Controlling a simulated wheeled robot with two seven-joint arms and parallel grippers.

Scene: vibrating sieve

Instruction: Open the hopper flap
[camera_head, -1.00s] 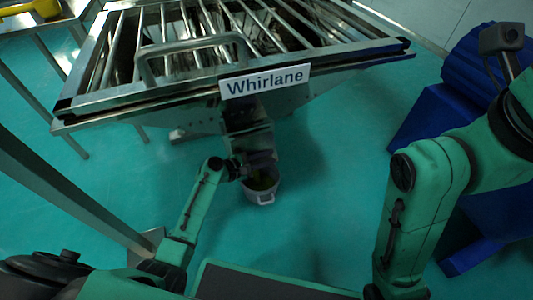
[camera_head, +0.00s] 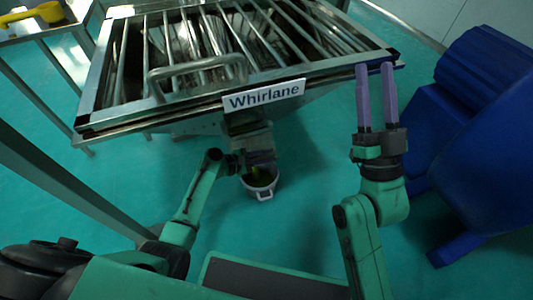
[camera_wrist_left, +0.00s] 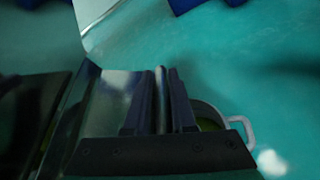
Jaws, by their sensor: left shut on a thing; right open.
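The steel hopper with the "Whirlane" sign (camera_head: 263,95) stands ahead of me, with a chute (camera_head: 245,125) under its front edge. My left gripper (camera_head: 262,157) is at the chute's lower end, above a pot. In the left wrist view my left gripper (camera_wrist_left: 160,100) is shut on a thin upright metal bar (camera_wrist_left: 161,90), which looks like the flap's handle. The flap itself is mostly hidden, and I cannot tell how far it is open. My right gripper (camera_head: 375,80) is open and empty, its purple fingers upward in the picture near the hopper's front right corner.
The pot (camera_head: 262,190) with yellow-green contents stands on the floor below the chute; it also shows in the left wrist view (camera_wrist_left: 240,125). A large blue object (camera_head: 480,140) stands at right. A table with a yellow scoop (camera_head: 45,14) is at top left.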

